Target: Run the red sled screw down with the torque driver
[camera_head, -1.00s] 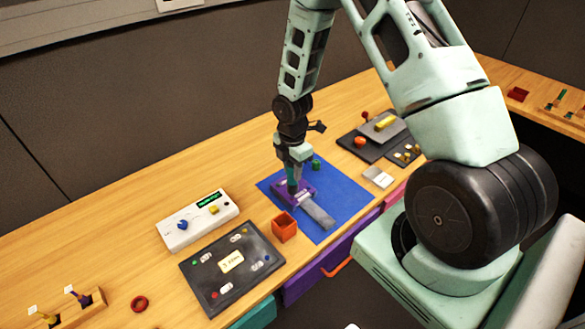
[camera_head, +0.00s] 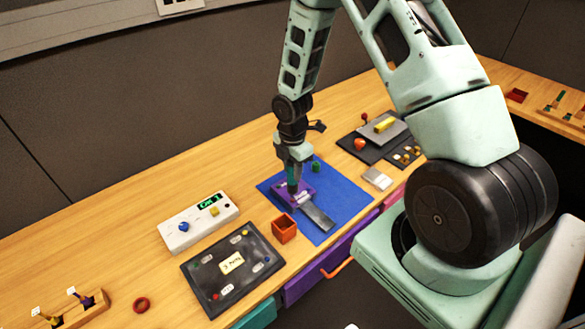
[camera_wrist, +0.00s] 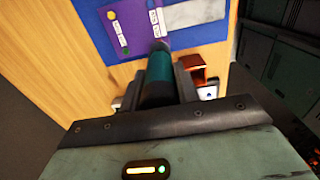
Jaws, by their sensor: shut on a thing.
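My gripper (camera_head: 292,165) is shut on a teal torque driver (camera_head: 292,182) and holds it roughly upright over the purple sled (camera_head: 303,191). The driver (camera_wrist: 159,72) also shows between my fingers in the wrist view, with its tip at the edge of the purple sled (camera_wrist: 126,30). Whether the tip touches a screw I cannot tell. The red sled screw is not visible; the driver may hide it. A grey bar (camera_head: 317,217) extends from the sled toward the front of the blue mat (camera_head: 345,190). The sled carries small white labels and yellow and green spots.
A small green object (camera_head: 316,167) stands on the mat behind the sled. An orange open box (camera_head: 285,229) is close at front left. A white box with a lit green display (camera_head: 210,200) and a dark panel (camera_head: 200,285) lie left. Table behind the mat is mostly clear.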

